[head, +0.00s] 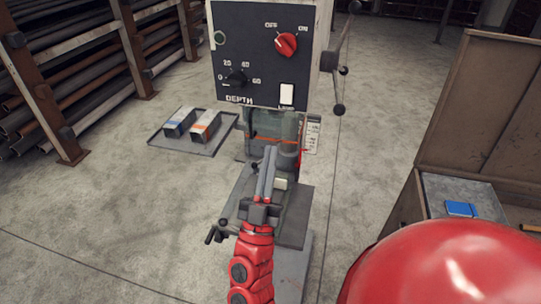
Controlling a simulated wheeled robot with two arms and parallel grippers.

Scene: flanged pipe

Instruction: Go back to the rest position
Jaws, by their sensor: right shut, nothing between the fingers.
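My right gripper (267,172) is in the middle of the head view, at the end of my red arm. Its fingers are together and hold nothing. It is in front of the drill press column and over the machine's grey table (297,215), as seen from the head. The machine's dark control panel (260,60) faces me, with a red OFF/ON knob (286,44), a black depth knob (236,77) and a white lamp switch (287,94). The red knob's exact setting is hard to tell. My left gripper is out of view.
A grey tray (213,144) with a blue-marked bin (179,122) and an orange-marked bin (205,125) is left of the machine. Pipe racks (75,60) stand at the far left. A brown cabinet (490,110) with a blue item (461,209) is at the right. Concrete floor (130,215) is clear at left.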

